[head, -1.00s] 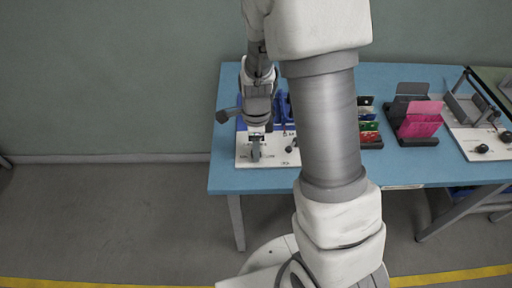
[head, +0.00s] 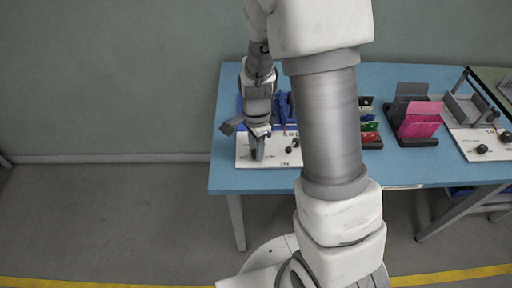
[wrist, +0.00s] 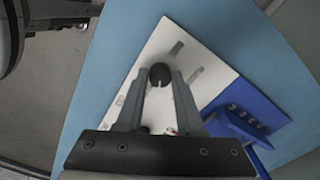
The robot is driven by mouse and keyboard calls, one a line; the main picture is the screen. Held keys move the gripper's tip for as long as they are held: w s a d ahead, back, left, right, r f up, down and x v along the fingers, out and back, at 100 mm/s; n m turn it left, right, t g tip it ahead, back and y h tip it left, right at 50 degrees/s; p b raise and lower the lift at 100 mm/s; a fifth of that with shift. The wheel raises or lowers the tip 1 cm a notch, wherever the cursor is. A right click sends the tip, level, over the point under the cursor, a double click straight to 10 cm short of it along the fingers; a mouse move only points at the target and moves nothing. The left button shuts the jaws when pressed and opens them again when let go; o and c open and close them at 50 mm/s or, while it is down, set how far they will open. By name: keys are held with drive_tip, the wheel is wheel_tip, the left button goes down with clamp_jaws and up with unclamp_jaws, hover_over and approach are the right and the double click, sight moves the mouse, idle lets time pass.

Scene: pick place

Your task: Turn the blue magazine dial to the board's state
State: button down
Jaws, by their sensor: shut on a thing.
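A white board (head: 243,162) lies at the table's front left corner. It also fills the middle of the wrist view (wrist: 207,88), with grey markings too blurred to read. A round black dial knob (wrist: 160,73) with a pale pointer line stands on it. My gripper (wrist: 161,78) has one finger on each side of the knob and is shut on it. In the head view my gripper (head: 257,155) points down over the board and hides the knob. A blue magazine (wrist: 243,122) stands at the board's edge; in the head view it (head: 282,108) is partly hidden by my arm.
A small black ball knob (head: 296,143) stands right of my gripper. A rack with coloured cards (head: 369,127), a dark holder with pink plates (head: 418,127) and another white board (head: 474,143) stand farther right. The blue table (head: 225,178) is bare along its front left edge.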

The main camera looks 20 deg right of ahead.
drive_tip(key=n, duration=0.4)
drive_tip(key=shift+n, duration=0.3)
drive_tip(key=n, duration=0.4)
drive_tip(key=shift+n, duration=0.3)
drive_tip(key=n, duration=0.3)
drive_tip(key=shift+n, duration=0.3)
drive_tip(key=n, duration=0.4)
drive_tip(key=shift+r+n+p, duration=0.1)
drive_tip(key=shift+n+p, duration=0.2)
drive_tip(key=shift+p, duration=0.1)
drive_tip(key=n+p, duration=0.2)
drive_tip(key=n, duration=0.4)
drive_tip(key=n+p, duration=0.2)
drive_tip(key=n, duration=0.1)
drive_tip(key=shift+n, duration=0.4)
drive_tip(key=shift+n+p, duration=0.65)
drive_tip(key=shift+n, duration=0.85)
